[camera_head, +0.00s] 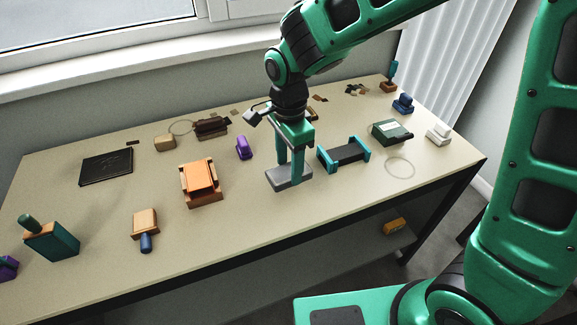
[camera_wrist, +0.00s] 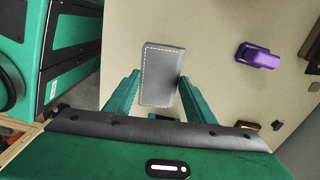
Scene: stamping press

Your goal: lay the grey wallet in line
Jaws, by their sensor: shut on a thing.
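The grey wallet (camera_head: 289,178) is a flat rectangular piece at the middle of the table. In the wrist view the wallet (camera_wrist: 161,75) shows pale stitching along its edges. My gripper (camera_head: 291,170) points straight down over it and is shut on it. In the wrist view the green fingers of my gripper (camera_wrist: 157,92) stand on either side of the wallet's near part. The wallet lies level at or very near the table surface; I cannot tell whether it touches.
A teal-ended black stand (camera_head: 344,153) is close on the right. An orange-and-brown press (camera_head: 201,183) stands to the left, with a purple object (camera_head: 244,147) behind. A black mat (camera_head: 106,167) lies far left. The table (camera_head: 250,225) is clear in front of the wallet.

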